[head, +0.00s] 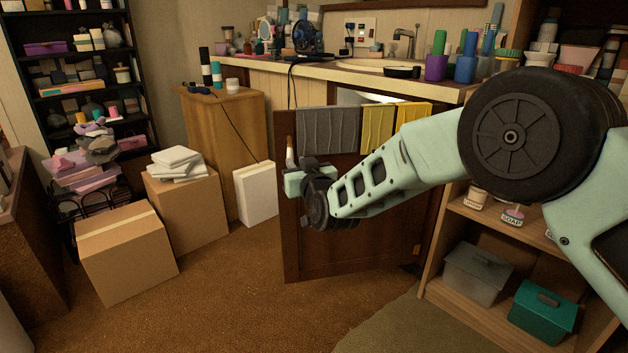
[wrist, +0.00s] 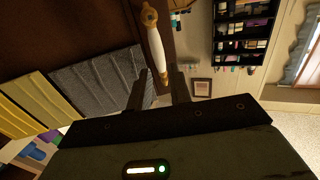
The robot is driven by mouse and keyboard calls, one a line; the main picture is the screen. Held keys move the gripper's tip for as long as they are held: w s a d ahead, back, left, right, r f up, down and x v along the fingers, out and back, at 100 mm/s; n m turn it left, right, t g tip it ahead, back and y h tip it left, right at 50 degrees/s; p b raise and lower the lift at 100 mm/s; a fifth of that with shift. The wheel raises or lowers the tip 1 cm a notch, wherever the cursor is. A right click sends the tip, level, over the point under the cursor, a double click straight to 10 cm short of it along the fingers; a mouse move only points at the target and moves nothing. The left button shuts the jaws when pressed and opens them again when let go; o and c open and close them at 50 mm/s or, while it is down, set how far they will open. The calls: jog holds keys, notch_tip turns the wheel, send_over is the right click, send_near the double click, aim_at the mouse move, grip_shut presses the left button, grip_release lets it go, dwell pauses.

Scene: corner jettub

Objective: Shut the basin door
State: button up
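The basin door (head: 345,225) is a dark brown wooden panel under the basin counter. It stands swung open, with its hinge side at the right. Grey (head: 328,130) and yellow (head: 378,128) towels hang over its top. Its white handle with brass ends (wrist: 156,45) is near the door's free edge; it also shows in the head view (head: 290,152). My gripper (wrist: 159,72) is open, its two dark fingers apart. The handle's lower end appears between the fingertips in the wrist view; I cannot tell whether they touch. My arm hides part of the door in the head view.
Cardboard boxes (head: 127,252) and a white box (head: 256,193) stand left of the door. A wooden shelf with a grey bin (head: 477,277) and a teal bin (head: 542,312) is at right. Brown carpet (head: 235,290) before the door is clear.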

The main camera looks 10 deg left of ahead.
jog(key=p+v, duration=0.2)
jog(key=v, duration=0.9)
jog(key=shift+r, duration=0.1)
jog(key=s+d+r+g+h+p, duration=0.1)
jog(key=s+d+g+h, duration=0.5)
jog(key=s+d, duration=0.95)
jog(key=s+d+r+g+h+p, duration=0.1)
jog(key=s+d+g+h, duration=0.3)
jog(key=s+d+g, duration=1.1)
jog(key=s+a+r+t+p, duration=0.1)
jog(key=s+r+t+p, duration=0.1)
jog(key=r+p, duration=1.5)
jog(key=s+a+r+t+p, duration=0.1)
jog(key=r+t+p, duration=0.3)
jog(key=r+p, duration=1.4)
jog(key=shift+s+r+n, duration=0.25)
jog(key=shift+s+n, duration=0.05)
jog(key=shift+s, duration=0.05)
